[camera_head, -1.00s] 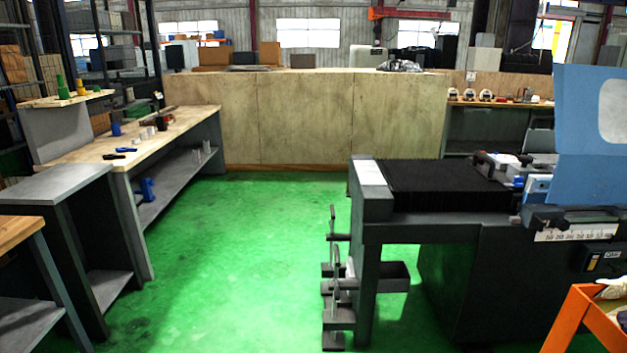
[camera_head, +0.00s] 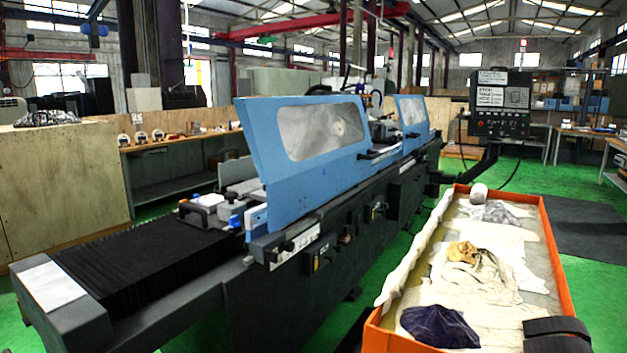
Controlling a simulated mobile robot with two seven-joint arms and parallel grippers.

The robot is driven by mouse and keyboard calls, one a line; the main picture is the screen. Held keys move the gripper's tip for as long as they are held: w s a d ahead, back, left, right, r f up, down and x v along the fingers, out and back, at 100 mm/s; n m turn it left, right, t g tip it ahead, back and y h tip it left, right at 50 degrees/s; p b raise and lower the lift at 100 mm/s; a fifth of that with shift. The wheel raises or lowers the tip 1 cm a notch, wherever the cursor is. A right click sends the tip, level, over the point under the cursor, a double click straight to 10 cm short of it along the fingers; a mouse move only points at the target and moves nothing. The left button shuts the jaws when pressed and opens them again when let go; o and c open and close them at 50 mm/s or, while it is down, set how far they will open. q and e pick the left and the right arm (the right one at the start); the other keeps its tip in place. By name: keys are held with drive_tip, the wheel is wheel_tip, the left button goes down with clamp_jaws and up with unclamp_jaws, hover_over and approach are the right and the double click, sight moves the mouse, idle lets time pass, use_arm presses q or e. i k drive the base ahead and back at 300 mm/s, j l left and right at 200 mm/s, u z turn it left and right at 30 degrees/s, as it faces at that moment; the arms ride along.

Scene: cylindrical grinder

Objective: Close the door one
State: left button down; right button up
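The cylindrical grinder (camera_head: 200,290) has two blue sliding doors with clear windows. The nearer, larger door (camera_head: 268,170) stands toward the left part of the machine. The farther door (camera_head: 403,108) stands toward its right end. A gap between them shows machine parts (camera_head: 382,130) inside. No label shows which one is door one. Neither of my grippers is in view.
An orange-rimmed cart (camera_head: 562,268) with cloths stands along the machine's front at the right. A control panel (camera_head: 500,105) hangs at the far end. A black bellows cover (camera_head: 140,265) lies at the left. Green floor (camera_head: 405,250) shows between machine and cart.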

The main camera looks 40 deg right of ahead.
sight(314, 171)
drive_tip(key=i+j+z, duration=0.1)
drive_tip(key=i+z, duration=0.15)
drive_tip(key=z, duration=0.2)
drive_tip(key=i+j+z, duration=0.2)
drive_tip(key=z, duration=0.2)
drive_tip(key=i+j+z, duration=0.2)
drive_tip(key=z, duration=0.25)
